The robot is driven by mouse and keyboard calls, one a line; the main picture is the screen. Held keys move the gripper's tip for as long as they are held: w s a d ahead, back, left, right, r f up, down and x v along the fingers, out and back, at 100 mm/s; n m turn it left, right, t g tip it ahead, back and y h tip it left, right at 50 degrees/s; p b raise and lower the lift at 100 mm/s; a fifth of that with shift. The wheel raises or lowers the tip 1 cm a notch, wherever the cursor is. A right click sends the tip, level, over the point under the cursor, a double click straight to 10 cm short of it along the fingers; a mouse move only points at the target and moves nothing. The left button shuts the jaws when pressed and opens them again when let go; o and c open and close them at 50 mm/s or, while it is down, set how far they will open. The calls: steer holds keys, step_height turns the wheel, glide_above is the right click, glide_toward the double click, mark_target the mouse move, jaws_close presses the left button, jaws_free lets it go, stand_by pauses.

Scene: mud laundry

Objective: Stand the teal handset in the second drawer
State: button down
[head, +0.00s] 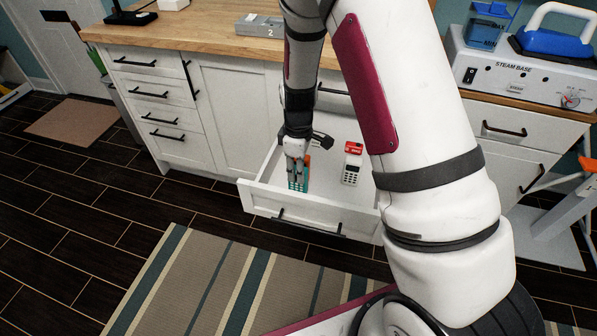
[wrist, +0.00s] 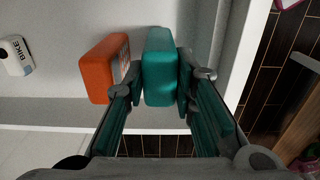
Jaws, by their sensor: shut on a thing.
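The teal handset (head: 297,183) is inside the open drawer (head: 300,214), near its left side, looking upright with its keypad side to the head camera. My gripper (head: 297,158) comes down from above and is shut on its upper part. In the wrist view the teal handset (wrist: 158,60) sits between both fingers of my gripper (wrist: 160,84). An orange block-like thing (wrist: 103,70) is close beside it; a bit of orange also shows behind it in the head view. Whether the handset's lower end touches the drawer floor I cannot tell.
A white handset with dark keys (head: 351,172) and a red item (head: 354,148) are in the drawer to the right. A white thing marked BIKE (wrist: 15,56) shows in the wrist view. The wooden counter (head: 190,35) is above; my arm hides the drawer's right part.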

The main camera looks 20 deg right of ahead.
steer(key=shift+f, duration=0.6)
steer(key=shift+f, duration=0.1)
steer(key=c, duration=1.3)
jaws_free()
